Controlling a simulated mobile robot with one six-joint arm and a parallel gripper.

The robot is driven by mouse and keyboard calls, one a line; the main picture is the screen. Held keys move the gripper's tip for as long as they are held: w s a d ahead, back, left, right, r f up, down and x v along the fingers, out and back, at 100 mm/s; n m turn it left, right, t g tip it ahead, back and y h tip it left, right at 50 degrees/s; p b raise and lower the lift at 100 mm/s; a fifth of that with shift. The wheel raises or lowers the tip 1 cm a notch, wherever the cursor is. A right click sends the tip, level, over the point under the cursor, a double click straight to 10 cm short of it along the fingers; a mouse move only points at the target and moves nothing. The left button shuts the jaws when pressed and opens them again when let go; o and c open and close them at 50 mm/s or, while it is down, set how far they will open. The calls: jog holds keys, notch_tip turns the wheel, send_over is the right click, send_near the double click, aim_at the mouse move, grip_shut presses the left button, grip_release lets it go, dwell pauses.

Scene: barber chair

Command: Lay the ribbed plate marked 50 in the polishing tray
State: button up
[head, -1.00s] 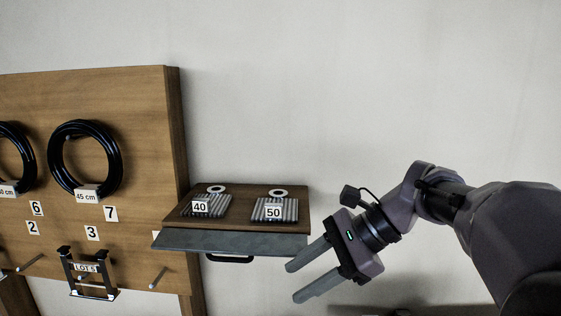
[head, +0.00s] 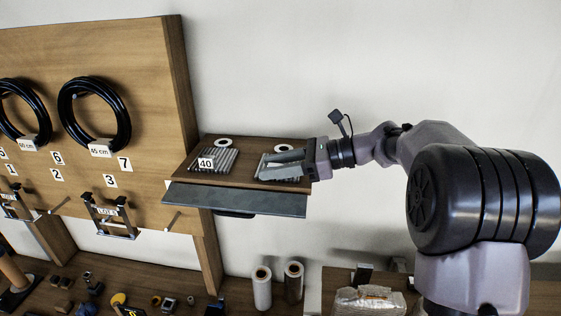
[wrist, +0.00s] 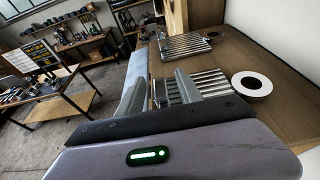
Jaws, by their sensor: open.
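The ribbed plate marked 50 (head: 284,164) lies at the right end of a small wooden shelf (head: 232,180); its number is hidden now but showed earlier. My gripper (head: 261,165) is open and reaches in from the right, its fingers over this plate. In the wrist view the plate's metal ribs (wrist: 209,82) show beside and between my open fingers (wrist: 160,84). I cannot tell whether the fingers touch it. A second ribbed plate (head: 222,160), labelled 40, lies to the left and shows farther off in the wrist view (wrist: 184,46). I cannot make out the polishing tray.
White rings (head: 223,142) lie behind the plates; one shows in the wrist view (wrist: 252,86). A wooden board (head: 150,80) with coiled cables stands left of the shelf. Below, a bench (head: 225,285) holds white rolls (head: 262,287) and small items. A wrapped package (head: 368,301) sits lower right.

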jog(key=x, duration=0.2)
jog(key=shift+w+a, duration=0.1)
jog(key=shift+a, duration=0.25)
jog(key=shift+d, duration=0.15)
jog(key=shift+c, duration=1.3)
grip_shut()
